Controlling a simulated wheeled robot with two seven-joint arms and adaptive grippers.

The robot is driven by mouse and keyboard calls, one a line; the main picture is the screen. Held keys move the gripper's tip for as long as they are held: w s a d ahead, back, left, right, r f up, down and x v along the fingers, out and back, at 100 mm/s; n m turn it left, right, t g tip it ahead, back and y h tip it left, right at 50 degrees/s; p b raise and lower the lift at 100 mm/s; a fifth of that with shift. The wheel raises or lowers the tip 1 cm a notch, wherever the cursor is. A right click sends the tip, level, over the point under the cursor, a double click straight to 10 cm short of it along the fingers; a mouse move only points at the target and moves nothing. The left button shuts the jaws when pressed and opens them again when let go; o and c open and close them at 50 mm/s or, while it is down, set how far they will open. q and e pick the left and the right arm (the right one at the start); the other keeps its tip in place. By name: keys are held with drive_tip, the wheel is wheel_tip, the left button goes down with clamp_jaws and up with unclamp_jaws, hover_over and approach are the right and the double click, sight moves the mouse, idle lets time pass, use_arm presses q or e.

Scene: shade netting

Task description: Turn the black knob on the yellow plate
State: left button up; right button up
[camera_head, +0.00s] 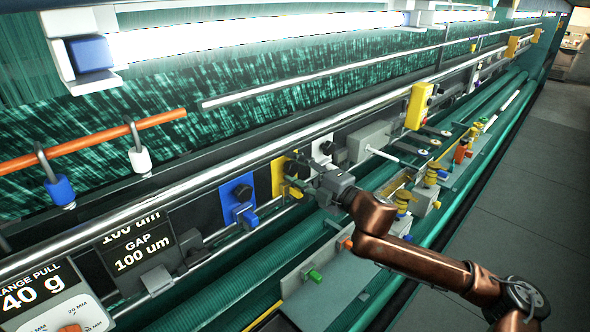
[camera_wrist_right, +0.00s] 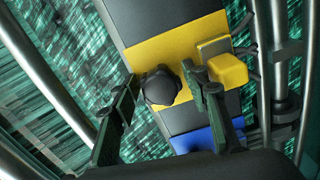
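The black knob (camera_wrist_right: 160,87) sits on the yellow plate (camera_wrist_right: 143,56) in the middle of the right wrist view. My right gripper (camera_wrist_right: 160,84) is open, with one finger on each side of the knob. A gap shows between the left finger and the knob; the right finger is close to it, and I cannot tell if it touches. In the head view the yellow plate (camera_head: 277,178) is partly covered by my right gripper (camera_head: 299,170), and the knob is hard to tell from the dark fingers. My left gripper is not in view.
A yellow block (camera_wrist_right: 227,70) sits close to the right finger. A blue plate (camera_head: 238,198) with its own black knob is left of the yellow one, and a white plate (camera_head: 322,149) is to the right. Metal rails (camera_head: 220,163) run along the machine.

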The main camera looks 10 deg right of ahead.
drive_tip(key=shift+o, duration=0.3)
drive_tip(key=shift+s+d, duration=0.1)
drive_tip(key=v, duration=1.2)
